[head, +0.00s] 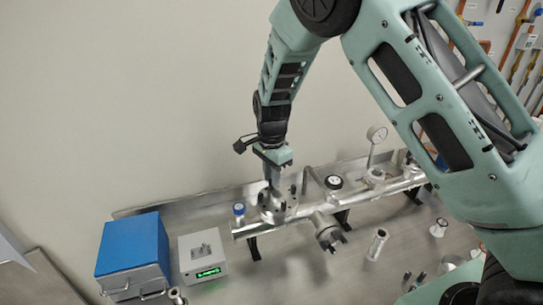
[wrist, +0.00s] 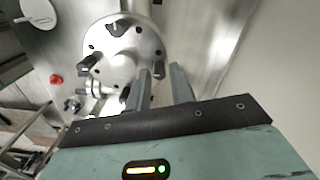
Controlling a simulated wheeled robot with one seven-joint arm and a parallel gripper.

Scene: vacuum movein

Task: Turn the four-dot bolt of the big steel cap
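The big steel cap (head: 267,212) is a round shiny flange at the left end of the steel pipe in the head view. In the wrist view the cap (wrist: 125,50) fills the upper middle and carries several dark bolts around its rim. One bolt (wrist: 116,28) is at its top and another bolt (wrist: 88,64) at its left. Dot marks are too small to read, so I cannot tell which bolt has four. My gripper (head: 272,180) points down at the cap. In the wrist view my gripper's (wrist: 160,70) fingers stand apart at the cap's lower right rim; no held bolt is clear.
A blue box (head: 133,247) and a white box with a green display (head: 203,257) stand left. A loose metal tube (head: 377,244) stands in front. A wall rises close behind.

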